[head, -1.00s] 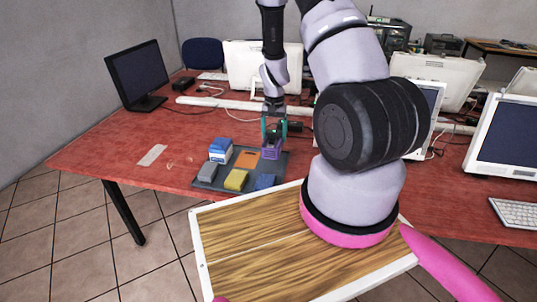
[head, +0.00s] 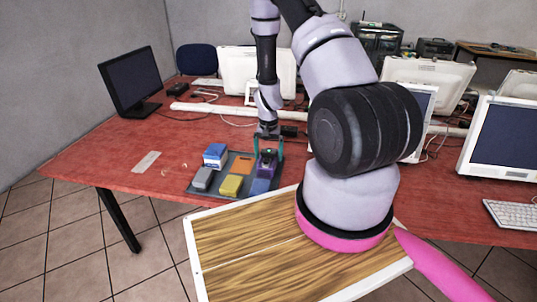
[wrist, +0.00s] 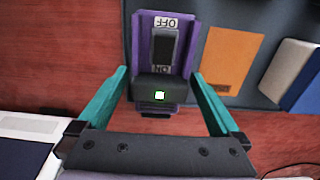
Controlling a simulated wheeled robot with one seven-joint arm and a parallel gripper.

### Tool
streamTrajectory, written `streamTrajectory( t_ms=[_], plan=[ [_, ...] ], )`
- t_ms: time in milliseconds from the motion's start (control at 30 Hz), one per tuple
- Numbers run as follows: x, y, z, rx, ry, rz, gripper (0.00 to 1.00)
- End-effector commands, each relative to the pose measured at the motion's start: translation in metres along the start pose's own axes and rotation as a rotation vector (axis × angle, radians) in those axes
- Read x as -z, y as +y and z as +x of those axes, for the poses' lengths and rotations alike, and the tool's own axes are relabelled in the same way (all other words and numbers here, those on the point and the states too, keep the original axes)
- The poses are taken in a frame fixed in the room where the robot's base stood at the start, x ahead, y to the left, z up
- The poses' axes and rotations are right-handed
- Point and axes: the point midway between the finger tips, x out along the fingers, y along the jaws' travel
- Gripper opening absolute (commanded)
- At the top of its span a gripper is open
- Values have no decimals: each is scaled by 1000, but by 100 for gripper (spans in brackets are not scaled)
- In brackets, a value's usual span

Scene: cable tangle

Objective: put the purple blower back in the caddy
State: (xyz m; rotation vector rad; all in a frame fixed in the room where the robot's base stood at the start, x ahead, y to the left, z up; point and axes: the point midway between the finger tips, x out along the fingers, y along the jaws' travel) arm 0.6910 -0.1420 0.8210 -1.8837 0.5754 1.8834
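The purple blower (head: 267,161) stands at the back right of the dark grey caddy (head: 214,198), right of an orange piece. In the wrist view the blower (wrist: 143,40) shows its OFF/ON switch and a dark block at its near end. My gripper (head: 267,149) is above it, its teal fingers spread on either side. In the wrist view my gripper (wrist: 160,74) looks open, with the right fingertip very close to the blower. Whether the blower's base is fully seated in the caddy is hidden.
The caddy also holds a blue-and-white box (head: 215,155), a grey block (head: 203,178), a yellow block (head: 231,185), a blue block (head: 260,186) and the flat orange piece (head: 242,164). Monitors and cables stand behind. The red table (head: 100,165) is mostly clear at left.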

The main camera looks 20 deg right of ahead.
Motion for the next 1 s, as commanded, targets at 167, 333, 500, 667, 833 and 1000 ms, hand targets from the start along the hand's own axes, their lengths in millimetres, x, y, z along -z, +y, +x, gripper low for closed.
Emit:
streamTrajectory(
  t_ms=[167,333,500,667,833,1000],
  plan=[
    [0,0,0,0,0,0,100],
    [1,0,-10,0,2,0,100],
    [1,-1,-41,2,4,-1,100],
    [1,-1,-77,2,5,-1,100],
    [0,-1,-106,1,3,-1,100],
    [0,0,-121,0,1,-1,100]
  ],
)
